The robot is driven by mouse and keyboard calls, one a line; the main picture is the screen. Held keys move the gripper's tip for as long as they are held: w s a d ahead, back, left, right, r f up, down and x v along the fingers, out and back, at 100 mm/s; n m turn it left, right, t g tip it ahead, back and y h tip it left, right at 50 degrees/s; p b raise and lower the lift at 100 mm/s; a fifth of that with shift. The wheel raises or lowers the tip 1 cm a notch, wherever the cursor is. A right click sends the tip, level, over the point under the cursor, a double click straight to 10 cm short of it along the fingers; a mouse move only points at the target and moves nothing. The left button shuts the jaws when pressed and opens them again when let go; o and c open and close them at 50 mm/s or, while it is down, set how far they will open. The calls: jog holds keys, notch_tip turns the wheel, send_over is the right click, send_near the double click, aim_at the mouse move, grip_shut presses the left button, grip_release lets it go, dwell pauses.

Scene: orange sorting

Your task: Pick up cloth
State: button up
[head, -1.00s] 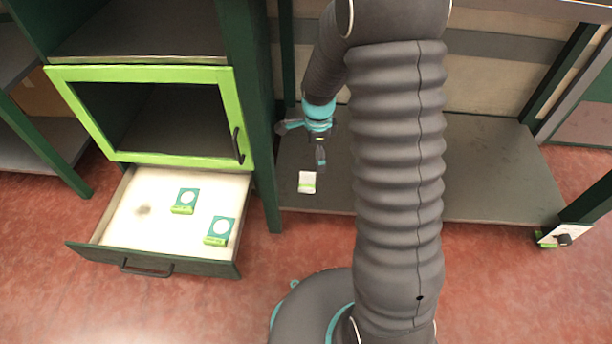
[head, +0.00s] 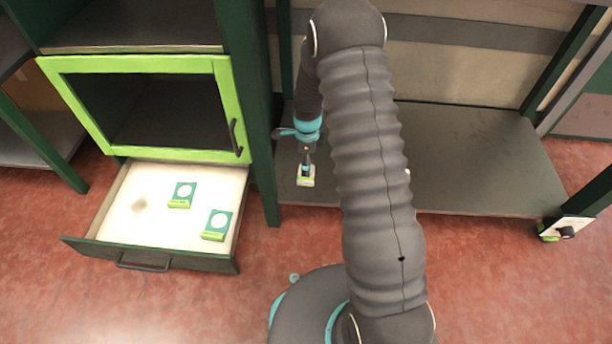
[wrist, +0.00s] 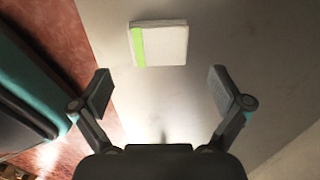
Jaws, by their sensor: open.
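The cloth (wrist: 165,44) is a small, folded white square with a green stripe along one side. In the wrist view it lies flat on the grey shelf, ahead of my fingertips and between their lines. In the head view the cloth (head: 306,182) is near the shelf's front left edge, partly covered by my gripper (head: 306,160). My gripper (wrist: 160,92) is open and empty, its two fingers wide apart. I cannot tell exactly how high it is above the shelf.
The grey shelf (head: 480,160) is bare to the right. A dark green post (head: 262,150) stands just left of my gripper. An open drawer (head: 150,225) at the left holds two green-and-white boxes (head: 182,195) (head: 217,225). A green-framed door (head: 140,158) is above it.

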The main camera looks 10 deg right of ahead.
jog(key=shift+a+f+b, duration=0.15)
jog(key=shift+f+b, duration=0.05)
jog(key=shift+f, duration=1.2)
jog(key=shift+a+f+b, duration=0.1)
jog(key=shift+f+b, duration=0.05)
jog(key=shift+f, duration=1.2)
jog(key=shift+s, duration=0.1)
jog(key=c, duration=1.1)
jog(key=shift+r, duration=0.55)
jog(key=r, duration=0.2)
jog(key=d+r, duration=0.1)
jog(key=r, duration=0.1)
jog(key=shift+s+p, duration=0.3)
jog(key=shift+p, duration=0.1)
jog(key=s+d+r, duration=0.2)
jog(key=d, duration=0.1)
jog(key=s+d+r, duration=0.4)
jog(key=d, duration=0.1)
jog(key=shift+d+p, duration=0.35)
